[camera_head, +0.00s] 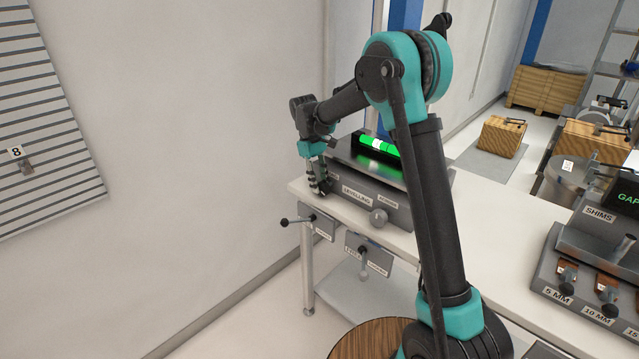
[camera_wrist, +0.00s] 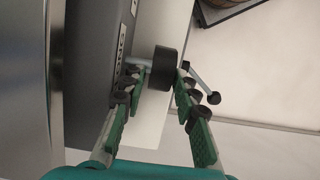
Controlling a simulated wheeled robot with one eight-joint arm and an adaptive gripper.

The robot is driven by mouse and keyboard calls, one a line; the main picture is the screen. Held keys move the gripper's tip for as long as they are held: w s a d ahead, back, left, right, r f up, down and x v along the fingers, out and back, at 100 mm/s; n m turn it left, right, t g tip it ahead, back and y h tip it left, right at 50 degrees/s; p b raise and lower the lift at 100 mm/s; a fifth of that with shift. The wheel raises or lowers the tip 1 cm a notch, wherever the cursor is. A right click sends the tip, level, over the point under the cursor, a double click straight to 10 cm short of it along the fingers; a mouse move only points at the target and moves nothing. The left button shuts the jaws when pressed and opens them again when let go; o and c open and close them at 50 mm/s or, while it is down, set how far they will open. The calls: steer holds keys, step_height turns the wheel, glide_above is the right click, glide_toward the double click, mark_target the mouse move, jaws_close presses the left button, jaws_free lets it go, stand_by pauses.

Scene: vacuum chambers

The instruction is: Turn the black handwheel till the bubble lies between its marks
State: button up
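The levelling unit is a grey box (camera_head: 354,190) labelled "LEVELLING" at the left end of the white bench. On top is a glowing green vial (camera_head: 391,150) with a pale bubble (camera_head: 377,143) left of its middle; its marks are too small to place surely. My gripper (camera_head: 321,188) is at the left part of the box's front and hides most of the handwheel there. In the wrist view the black handwheel (camera_wrist: 162,69) lies between the fingertips of my gripper (camera_wrist: 159,73). The fingers are apart, with a small gap showing on the left.
A grey knob (camera_head: 378,218) is on the box's front, to the right. Below the bench edge are levers on plates, one with a black ball end (camera_head: 284,222). The shims rack (camera_head: 595,255) stands at the right. A wall is close on the left.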

steer(key=v, duration=1.2)
